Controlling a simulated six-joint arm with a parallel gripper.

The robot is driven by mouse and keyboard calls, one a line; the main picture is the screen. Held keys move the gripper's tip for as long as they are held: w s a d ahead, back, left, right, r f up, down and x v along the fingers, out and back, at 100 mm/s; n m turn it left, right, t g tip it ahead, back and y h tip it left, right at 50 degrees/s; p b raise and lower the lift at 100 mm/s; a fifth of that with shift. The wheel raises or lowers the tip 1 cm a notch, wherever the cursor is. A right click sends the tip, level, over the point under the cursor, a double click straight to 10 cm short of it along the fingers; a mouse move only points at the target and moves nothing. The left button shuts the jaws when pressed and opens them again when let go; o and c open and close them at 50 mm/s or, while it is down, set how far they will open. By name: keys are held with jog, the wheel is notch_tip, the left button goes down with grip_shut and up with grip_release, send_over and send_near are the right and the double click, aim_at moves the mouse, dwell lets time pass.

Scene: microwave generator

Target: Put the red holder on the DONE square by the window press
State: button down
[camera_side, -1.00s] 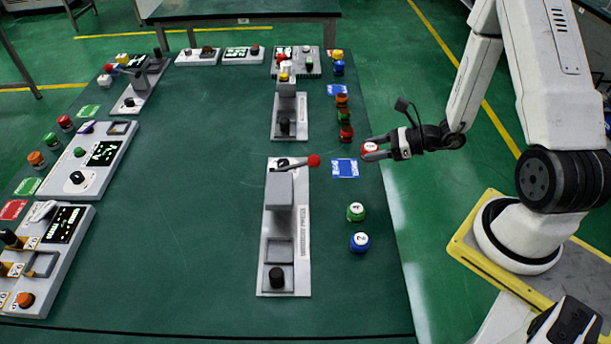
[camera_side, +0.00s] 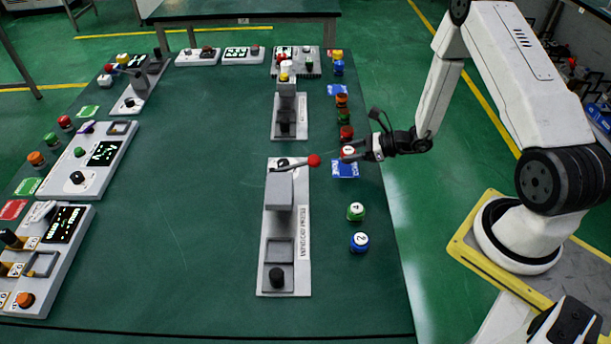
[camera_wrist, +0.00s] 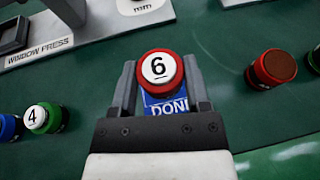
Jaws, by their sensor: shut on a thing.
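The red holder (camera_wrist: 159,71) has a white top marked 6. My gripper (camera_wrist: 160,88) is shut on it, one finger on each side, in the wrist view. In the side view my gripper (camera_side: 350,153) holds the red holder at the far edge of the blue DONE square (camera_side: 345,170). The DONE square also shows behind the holder in the wrist view (camera_wrist: 166,107), partly hidden. I cannot tell whether the holder touches the table. The window press (camera_side: 281,225) stands to the left of the square, its red-knobbed lever reaching toward the holder.
A green holder marked 4 (camera_side: 356,211) and a blue holder (camera_side: 359,242) stand nearer the camera. A dark-topped red holder (camera_side: 346,133) stands just beyond my gripper, with orange and green ones behind it. The table's middle left of the press is clear.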

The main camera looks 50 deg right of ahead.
aim_at(349, 168)
jog(key=shift+w+f, duration=0.25)
jog(key=shift+f, duration=1.55)
jog(key=shift+c, duration=0.3)
grip_release()
jog(key=shift+f, duration=0.15)
jog(key=shift+s+d+r, duration=0.4)
jog(key=v, duration=1)
jog(key=shift+s+d, duration=0.2)
jog(key=shift+s, duration=0.2)
